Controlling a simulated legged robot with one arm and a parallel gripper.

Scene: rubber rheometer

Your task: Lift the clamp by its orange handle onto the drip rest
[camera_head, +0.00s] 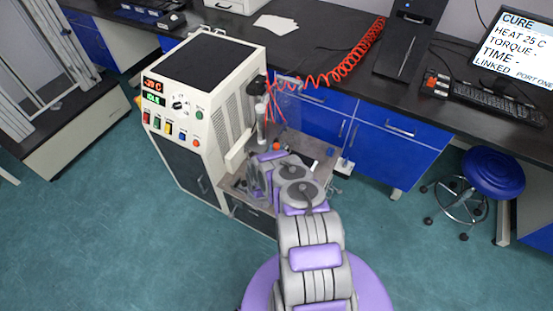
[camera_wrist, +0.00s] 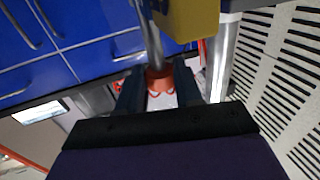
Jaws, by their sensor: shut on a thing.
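In the wrist view, my gripper (camera_wrist: 160,98) is shut on an orange handle (camera_wrist: 158,78) between its two dark fingers. A grey metal rod (camera_wrist: 151,42) runs from the handle toward the top of the picture. A yellow block (camera_wrist: 192,18) is close beside the rod. I cannot tell whether the block belongs to the clamp. In the head view, my arm covers most of the work spot beside the cream machine. A small orange patch (camera_head: 277,145) shows there, but the clamp's shape is not clear. I cannot make out the drip rest in either view.
The cream rheometer cabinet (camera_head: 205,105) stands close on the left of my arm. Its vented side (camera_wrist: 285,85) fills the right of the wrist view. Blue drawers (camera_head: 380,140) and a coiled red hose (camera_head: 335,67) are behind. A blue stool (camera_head: 492,172) stands right.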

